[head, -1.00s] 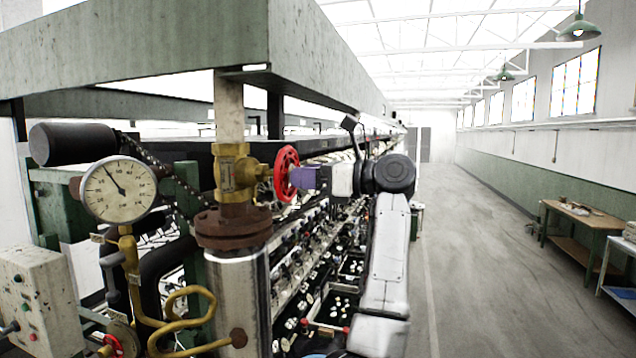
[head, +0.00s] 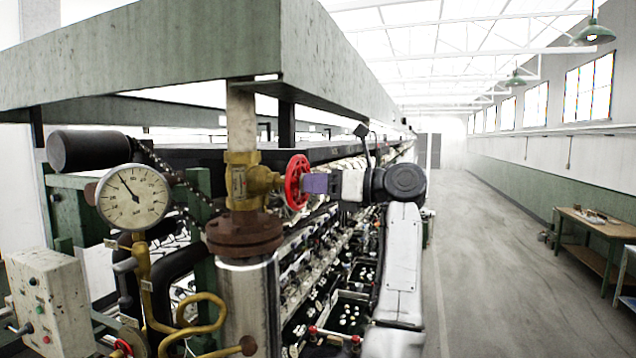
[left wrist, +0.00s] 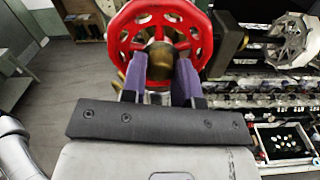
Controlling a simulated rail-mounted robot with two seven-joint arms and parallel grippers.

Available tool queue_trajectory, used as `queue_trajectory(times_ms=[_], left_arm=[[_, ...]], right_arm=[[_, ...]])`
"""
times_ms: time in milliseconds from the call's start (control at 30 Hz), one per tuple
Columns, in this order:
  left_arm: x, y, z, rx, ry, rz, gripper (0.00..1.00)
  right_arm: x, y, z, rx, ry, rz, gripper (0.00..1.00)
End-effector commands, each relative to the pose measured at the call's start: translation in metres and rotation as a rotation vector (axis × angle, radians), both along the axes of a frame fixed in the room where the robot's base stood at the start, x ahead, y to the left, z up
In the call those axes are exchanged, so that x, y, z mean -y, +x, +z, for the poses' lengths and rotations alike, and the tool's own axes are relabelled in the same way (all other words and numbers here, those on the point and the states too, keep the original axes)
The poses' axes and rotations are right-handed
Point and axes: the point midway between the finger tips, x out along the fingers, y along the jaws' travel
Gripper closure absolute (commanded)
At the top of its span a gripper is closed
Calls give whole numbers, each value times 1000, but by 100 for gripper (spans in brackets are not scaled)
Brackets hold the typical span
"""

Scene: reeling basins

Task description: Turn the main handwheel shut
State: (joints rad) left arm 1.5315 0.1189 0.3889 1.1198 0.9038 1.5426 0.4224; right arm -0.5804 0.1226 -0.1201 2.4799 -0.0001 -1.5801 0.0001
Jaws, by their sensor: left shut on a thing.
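The main handwheel (head: 296,182) is a red spoked wheel on the side of a brass valve (head: 241,181), which sits on a rusty flange above a steel pipe. In the left wrist view the red wheel (left wrist: 208,36) fills the top middle. My left gripper (head: 308,183), with purple fingers, reaches the wheel from the right. In the left wrist view its fingers (left wrist: 160,62) stand on both sides of the wheel's hub and are shut on the wheel. The exact contact at the fingertips is partly hidden. My right gripper is not in view.
A round pressure gauge (head: 133,197) and curled brass pipe stand left of the valve. A grey control box (head: 50,302) is at the lower left. The long reeling machine runs behind the wheel. The aisle floor (head: 490,260) is clear; a workbench (head: 595,226) stands at right.

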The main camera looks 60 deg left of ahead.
Motion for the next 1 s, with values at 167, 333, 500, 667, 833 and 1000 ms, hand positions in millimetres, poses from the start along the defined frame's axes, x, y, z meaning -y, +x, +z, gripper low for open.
queue_trajectory(times_ms=[167,333,500,667,833,1000], left_arm=[[1,1,2,-217,-183,-2,95],[1,0,3,-428,-359,-3,95],[1,0,3,-643,-537,-3,95],[1,1,4,-850,-708,-2,95],[1,1,5,-1075,-894,-2,95],[1,0,0,-1297,-1079,-3,95]], right_arm=[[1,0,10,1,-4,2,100],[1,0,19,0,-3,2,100],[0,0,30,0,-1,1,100],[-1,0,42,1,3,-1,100],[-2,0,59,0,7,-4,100],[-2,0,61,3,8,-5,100]])
